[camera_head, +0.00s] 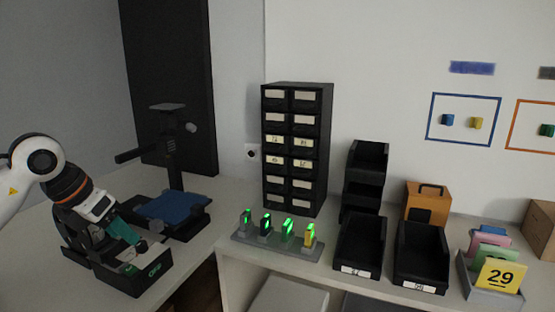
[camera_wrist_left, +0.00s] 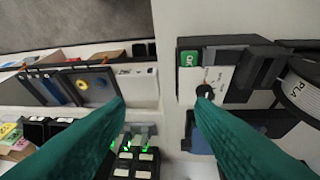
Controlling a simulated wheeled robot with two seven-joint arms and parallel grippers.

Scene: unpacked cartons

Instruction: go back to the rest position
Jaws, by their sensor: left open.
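My left gripper (camera_head: 134,240) comes in from the left in the head view, above a black box with a green label (camera_head: 132,277). In the left wrist view its two teal fingers (camera_wrist_left: 160,101) are spread wide, with nothing between them. The right fingertip overlaps a white panel on a black unit (camera_wrist_left: 222,72) in that view; I cannot tell whether it touches. My right gripper is in neither view.
A black stand with a blue plate (camera_head: 172,207) is close beside the left gripper.

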